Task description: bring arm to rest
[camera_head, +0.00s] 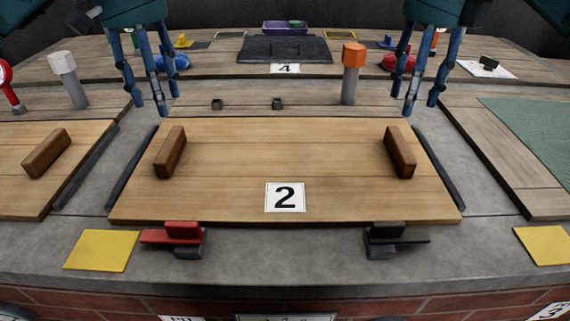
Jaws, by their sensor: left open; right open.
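My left gripper (150,108) hangs at the upper left, its blue-grey fingers spread open and pointing down. It is empty, above the back left corner of the wooden board marked 2. My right gripper (421,108) hangs at the upper right in the same way, open and empty, above the board's back right corner. Both appear apart from the board (285,150) and its brown handles. The left handle (170,152) and right handle (400,152) stand on the board. The upper parts of both arms are cut off by the top edge.
A red lever (183,232) and a black lever (386,233) sit at the front. Yellow squares (101,250) flank them. An orange-topped post (352,70) and a white-topped post (70,80) stand behind. A dark panel (284,49) lies farther back. The middle of the board is clear.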

